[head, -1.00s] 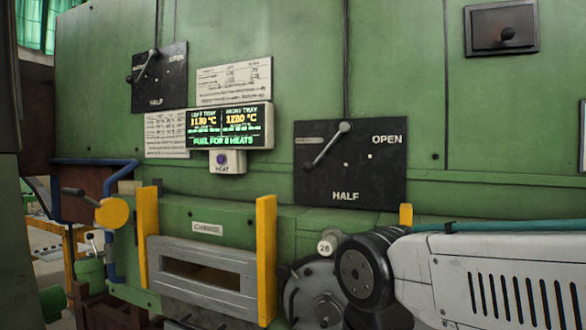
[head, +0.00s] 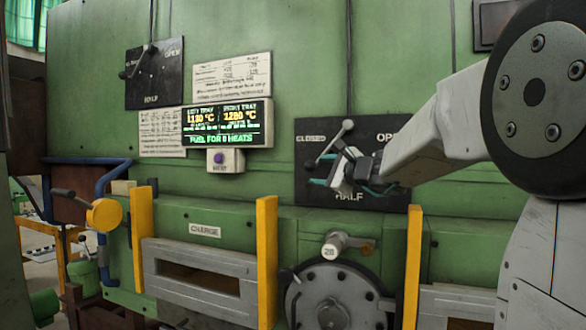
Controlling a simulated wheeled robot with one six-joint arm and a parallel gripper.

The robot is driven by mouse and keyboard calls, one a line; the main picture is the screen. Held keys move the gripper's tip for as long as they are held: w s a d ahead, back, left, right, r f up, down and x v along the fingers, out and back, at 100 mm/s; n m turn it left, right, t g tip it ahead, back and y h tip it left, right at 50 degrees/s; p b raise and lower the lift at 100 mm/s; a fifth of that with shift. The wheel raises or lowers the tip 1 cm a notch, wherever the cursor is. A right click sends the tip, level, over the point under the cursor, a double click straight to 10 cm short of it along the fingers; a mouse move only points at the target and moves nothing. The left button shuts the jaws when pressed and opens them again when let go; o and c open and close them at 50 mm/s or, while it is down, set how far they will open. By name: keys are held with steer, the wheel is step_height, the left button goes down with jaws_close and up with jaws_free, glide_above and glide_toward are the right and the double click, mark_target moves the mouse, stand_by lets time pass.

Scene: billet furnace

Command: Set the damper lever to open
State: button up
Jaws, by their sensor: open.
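A lever (head: 336,139) with a pale arm sits on a black plate (head: 312,192) at the middle right, marked CLOSED, HALF and OPEN. Its arm slants down and left from the pivot at the top, on the CLOSED side. My gripper (head: 322,170) is open in front of this plate, its teal-tipped fingers close to the lever's lower end. I cannot tell whether they touch it. A second, similar lever (head: 136,62) on a black plate (head: 165,85) at the upper left also slants down and left. No readable label names either one as the damper.
A lit display (head: 228,124) and a purple button (head: 219,158) sit between the two plates. Below are a grey charge door (head: 195,268) between yellow posts (head: 266,260), and a round grey hatch (head: 335,297) with a knob numbered 28 (head: 335,246).

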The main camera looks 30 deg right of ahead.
mark_target(315, 167)
steer(key=shift+w+d+r+m+t+h, duration=0.1)
steer(key=shift+w+d+m+t+h, duration=0.1)
steer(key=shift+d, duration=0.25)
steer(key=shift+w+d+r+m+t+h, duration=0.1)
steer(key=shift+d+m, duration=0.1)
steer(key=shift+d, duration=0.2)
steer(key=shift+w+d+r, duration=0.1)
steer(key=shift+w+d, duration=0.05)
steer(key=shift+w, duration=0.2)
steer(key=w, duration=0.6)
steer(key=shift+w+a, duration=0.35)
steer(key=shift+w, duration=0.05)
steer(key=c, duration=1.1)
steer(key=shift+d, duration=0.1)
jaws_close()
